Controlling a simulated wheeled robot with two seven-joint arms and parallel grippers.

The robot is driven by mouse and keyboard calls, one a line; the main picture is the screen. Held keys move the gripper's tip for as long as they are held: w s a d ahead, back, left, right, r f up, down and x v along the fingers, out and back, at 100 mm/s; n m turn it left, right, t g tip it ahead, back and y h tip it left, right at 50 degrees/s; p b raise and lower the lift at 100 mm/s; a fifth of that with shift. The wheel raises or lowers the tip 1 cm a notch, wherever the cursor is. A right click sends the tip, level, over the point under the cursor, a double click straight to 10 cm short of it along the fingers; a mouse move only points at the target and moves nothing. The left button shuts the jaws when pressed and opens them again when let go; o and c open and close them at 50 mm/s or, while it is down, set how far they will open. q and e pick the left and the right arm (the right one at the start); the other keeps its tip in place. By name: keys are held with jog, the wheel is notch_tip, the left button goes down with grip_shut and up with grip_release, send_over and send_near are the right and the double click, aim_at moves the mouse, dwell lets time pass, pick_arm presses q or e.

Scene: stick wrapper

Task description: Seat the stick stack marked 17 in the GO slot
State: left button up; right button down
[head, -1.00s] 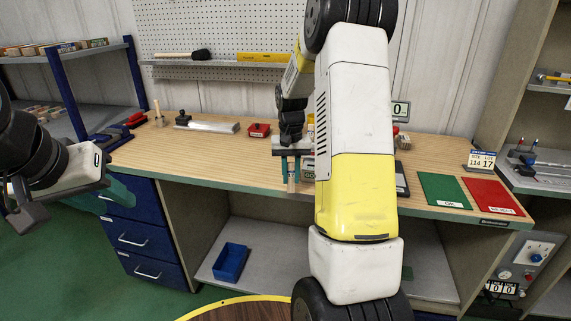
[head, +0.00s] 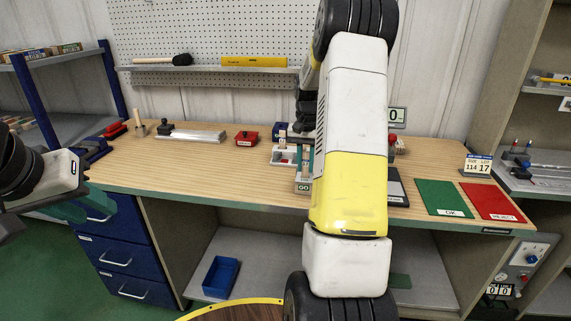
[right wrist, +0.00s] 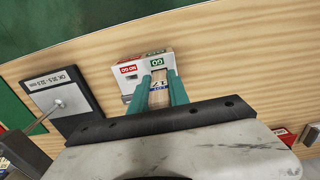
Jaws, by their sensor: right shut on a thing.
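The slotted gauge block (right wrist: 148,72) shows in the right wrist view with a red NO GO label and a green GO label. In the head view its GO face (head: 303,187) is near the table's front edge, partly behind my right arm. The right gripper also shows in the head view (head: 303,163). My left gripper (head: 75,205) hangs left of the table, its opening unclear.
A dark plate with a white label (right wrist: 62,100) lies beside the block. A green OK mat (head: 442,198) and a red mat (head: 493,201) lie at right. The front left tabletop is clear.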

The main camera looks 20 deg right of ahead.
jog(key=shift+f, duration=0.9)
jog(key=shift+f, duration=0.15)
jog(key=c, duration=1.3)
grip_release()
jog(key=shift+o, duration=0.2)
